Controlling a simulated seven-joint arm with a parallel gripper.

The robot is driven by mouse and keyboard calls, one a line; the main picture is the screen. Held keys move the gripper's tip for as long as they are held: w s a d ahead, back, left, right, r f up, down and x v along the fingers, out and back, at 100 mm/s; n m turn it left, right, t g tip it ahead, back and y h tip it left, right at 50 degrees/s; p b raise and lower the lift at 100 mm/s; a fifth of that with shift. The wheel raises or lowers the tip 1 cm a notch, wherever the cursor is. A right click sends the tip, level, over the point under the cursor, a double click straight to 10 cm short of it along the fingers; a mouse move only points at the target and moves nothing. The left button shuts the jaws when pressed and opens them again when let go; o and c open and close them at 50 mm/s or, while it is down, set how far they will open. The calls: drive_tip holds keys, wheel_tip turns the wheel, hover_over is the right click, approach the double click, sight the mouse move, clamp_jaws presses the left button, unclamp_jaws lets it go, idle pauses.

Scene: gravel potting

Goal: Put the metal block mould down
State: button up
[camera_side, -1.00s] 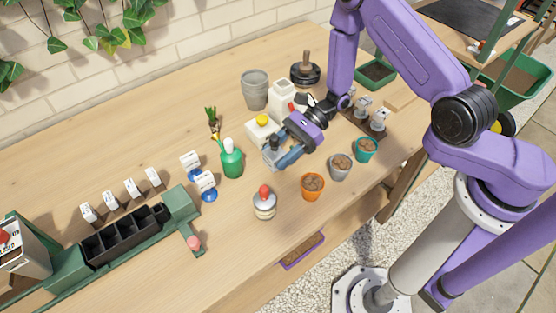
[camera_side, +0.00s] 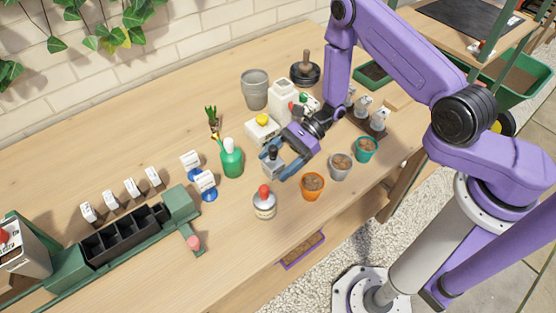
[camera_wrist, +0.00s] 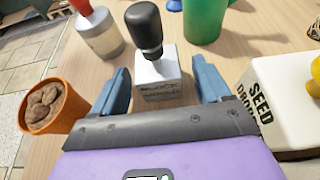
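The metal block mould (camera_side: 274,164) is a grey metal block with a black knob handle, standing upright on the wooden bench. It also shows in the wrist view (camera_wrist: 158,86), with lettering on its near face. My gripper (camera_side: 273,168) is low over the bench with its blue fingers on either side of the mould. In the wrist view my gripper (camera_wrist: 162,74) is open, and a narrow gap shows between each finger and the block. The underside of the mould is hidden.
A white seed dropper (camera_wrist: 285,95) stands close to the right finger in the wrist view. An orange pot (camera_side: 312,186), a red-topped jar (camera_side: 264,205) and a green bottle (camera_side: 231,160) stand around the mould. Bare bench lies toward the front left.

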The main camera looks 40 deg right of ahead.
drive_tip(key=shift+r, duration=0.2)
drive_tip(key=v, duration=1.2)
drive_tip(key=s+a+r+n+g+h, duration=0.2)
drive_tip(key=s+r+n+g+h, duration=0.65)
drive_tip(key=n, duration=0.55)
drive_tip(key=s+d+r+n+t+h, duration=0.2)
drive_tip(key=s+d+r+n+t, duration=0.1)
drive_tip(key=s+n, duration=0.4)
drive_tip(key=s+d+r+n+t+h, duration=0.2)
drive_tip(key=s+d+r+n+t, duration=0.1)
drive_tip(key=s+r+n+t, duration=0.2)
drive_tip(key=s+r+n, duration=0.2)
drive_tip(key=s+n, duration=0.1)
drive_tip(key=n, duration=0.1)
drive_tip(key=shift+s+d+r+n+t, duration=0.3)
drive_tip(key=shift+d+t, duration=0.05)
